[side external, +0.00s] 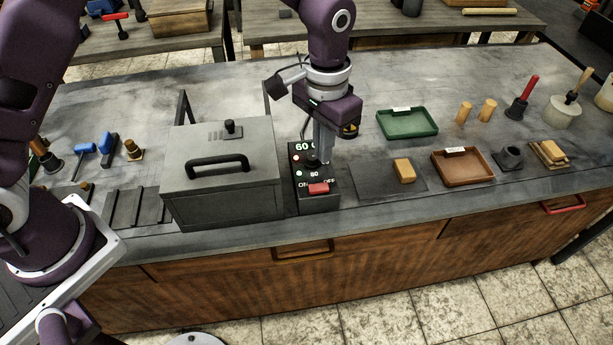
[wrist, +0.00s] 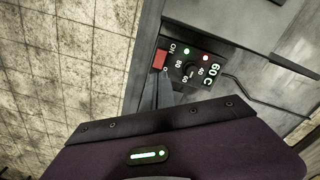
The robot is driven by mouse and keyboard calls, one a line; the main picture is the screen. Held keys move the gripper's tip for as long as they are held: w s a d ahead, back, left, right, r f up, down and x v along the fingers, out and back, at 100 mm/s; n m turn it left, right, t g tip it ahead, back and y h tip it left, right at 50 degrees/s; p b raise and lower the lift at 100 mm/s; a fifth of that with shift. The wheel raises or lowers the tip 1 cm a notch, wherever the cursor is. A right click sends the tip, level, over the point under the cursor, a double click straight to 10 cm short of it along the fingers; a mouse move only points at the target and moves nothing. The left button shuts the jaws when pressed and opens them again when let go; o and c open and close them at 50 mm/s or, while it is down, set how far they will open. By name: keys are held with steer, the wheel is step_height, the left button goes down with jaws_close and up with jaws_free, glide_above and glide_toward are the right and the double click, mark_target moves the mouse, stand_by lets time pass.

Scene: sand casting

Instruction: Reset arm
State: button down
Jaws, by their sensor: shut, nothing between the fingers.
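My gripper (side external: 322,157) is shut and empty, pointing down at the black control box (side external: 317,204) in the side external view. Its fingertips are at or just above the box's top face, near the dial; I cannot tell whether they touch. The fingers (wrist: 165,92) show in the wrist view just beside the box's lower part.
A grey metal box (side external: 222,180) with a black-handled lid stands just left of the control box. To the right are a dark mat with a tan block (side external: 404,171), a green tray (side external: 407,134) and a brown tray (side external: 490,178). Tools stand farther right. The space above the bench is open.

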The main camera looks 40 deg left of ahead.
steer(key=s+a+r+n+t, duration=0.1)
steer(key=s+a+r, duration=0.35)
steer(key=r, duration=0.35)
steer(key=s+a+r+t, duration=0.1)
steer(key=s+a+r, duration=0.35)
steer(key=r, duration=0.25)
steer(key=s+a+r+n+t, duration=0.1)
steer(key=s+a, duration=0.3)
steer(key=s, duration=0.4)
steer(key=s+a+r+n+t, duration=0.1)
steer(key=s+a+t, duration=0.1)
steer(key=s, duration=0.6)
steer(key=shift+s+a+r, duration=0.2)
steer(key=shift+a+r, duration=0.05)
steer(key=shift+a, duration=0.65)
